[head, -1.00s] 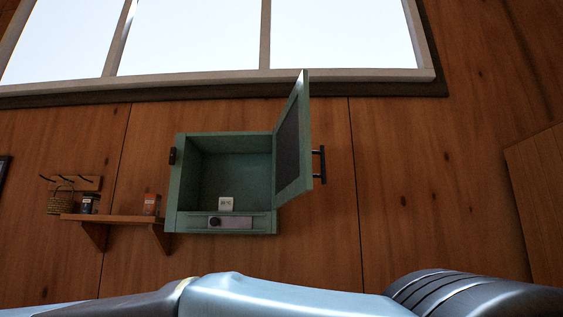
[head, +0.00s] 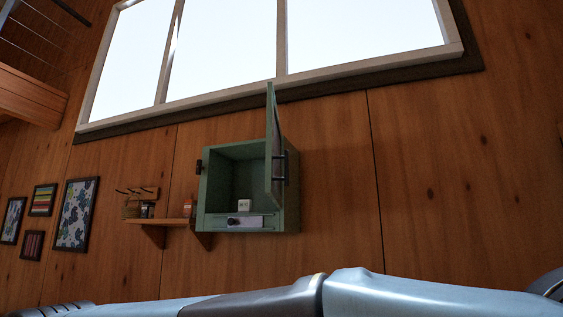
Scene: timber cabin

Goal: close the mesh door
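A green wall cabinet (head: 289,200) hangs on the timber wall near the middle of the head view. Its mesh door (head: 273,140) stands wide open, hinged on the right side and jutting out toward me, seen nearly edge-on. A dark bar handle (head: 279,168) is on the door's outer face. A small white box sits inside the cabinet (head: 244,205), above a light panel with a dark knob (head: 234,221). A dark latch piece (head: 199,166) is on the cabinet's left side. My arm crosses the bottom of the view; my gripper is not in view.
A wooden shelf (head: 152,221) with small jars and a hook rack (head: 137,192) is left of the cabinet. Framed pictures (head: 75,214) hang further left. A large window (head: 228,50) is above. The wall right of the cabinet is bare.

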